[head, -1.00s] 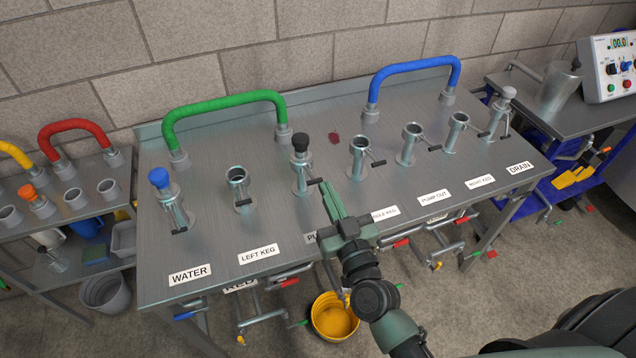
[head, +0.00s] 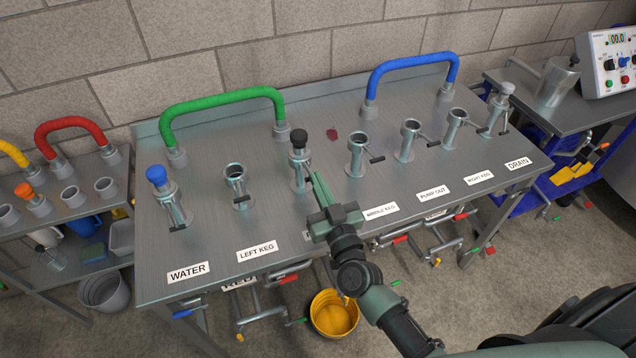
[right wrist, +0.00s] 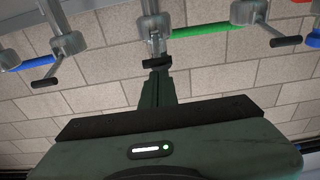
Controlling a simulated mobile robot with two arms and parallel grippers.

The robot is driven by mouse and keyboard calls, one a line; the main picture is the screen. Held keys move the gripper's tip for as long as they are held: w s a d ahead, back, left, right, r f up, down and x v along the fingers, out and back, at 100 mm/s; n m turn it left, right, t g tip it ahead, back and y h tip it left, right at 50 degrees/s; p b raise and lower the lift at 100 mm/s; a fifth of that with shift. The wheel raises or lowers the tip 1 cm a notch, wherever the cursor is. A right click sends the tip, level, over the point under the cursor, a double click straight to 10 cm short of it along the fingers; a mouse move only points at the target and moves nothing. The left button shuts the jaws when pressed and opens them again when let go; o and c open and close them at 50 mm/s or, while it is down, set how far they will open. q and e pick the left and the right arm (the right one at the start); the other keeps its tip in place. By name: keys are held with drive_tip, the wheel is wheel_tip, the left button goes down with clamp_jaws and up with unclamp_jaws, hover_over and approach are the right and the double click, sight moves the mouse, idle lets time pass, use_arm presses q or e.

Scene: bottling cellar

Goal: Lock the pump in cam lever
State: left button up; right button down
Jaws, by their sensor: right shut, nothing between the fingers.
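The pump in port (head: 299,161) is a metal stub with a black cap, third from the left on the steel bench. Its label is almost wholly hidden behind my right gripper (head: 317,177). The right gripper's fingers are shut and empty, with their tips at the right side of this port. In the right wrist view the port (right wrist: 155,22) is straight ahead, with its cam lever's dark grip (right wrist: 157,63) just beyond the fingertips (right wrist: 157,78). I cannot tell whether they touch. In the head view the lever is mostly hidden by the fingers. My left gripper is not in view.
The blue-capped water port (head: 163,191) and open left keg port (head: 237,182) stand to the left. The middle keg port (head: 357,152) is close on the right. A green hose (head: 222,98) arches behind. A yellow bucket (head: 334,314) stands on the floor below.

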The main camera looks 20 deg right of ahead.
drive_tip(key=shift+t, duration=0.7)
drive_tip(key=f+b, duration=0.6)
drive_tip(key=shift+s+b, duration=0.25)
drive_tip(key=shift+b, duration=0.1)
drive_tip(key=shift+w+f+b, duration=0.15)
drive_tip(key=shift+f+b, duration=0.1)
drive_tip(key=shift+f, duration=0.25)
drive_tip(key=shift+w+f+b, duration=0.15)
drive_tip(key=shift+f+b, duration=0.05)
drive_tip(key=shift+f, duration=0.3)
drive_tip(key=shift+w+f+b, duration=0.35)
drive_tip(key=shift+w+f, duration=0.05)
drive_tip(key=shift+f, duration=0.25)
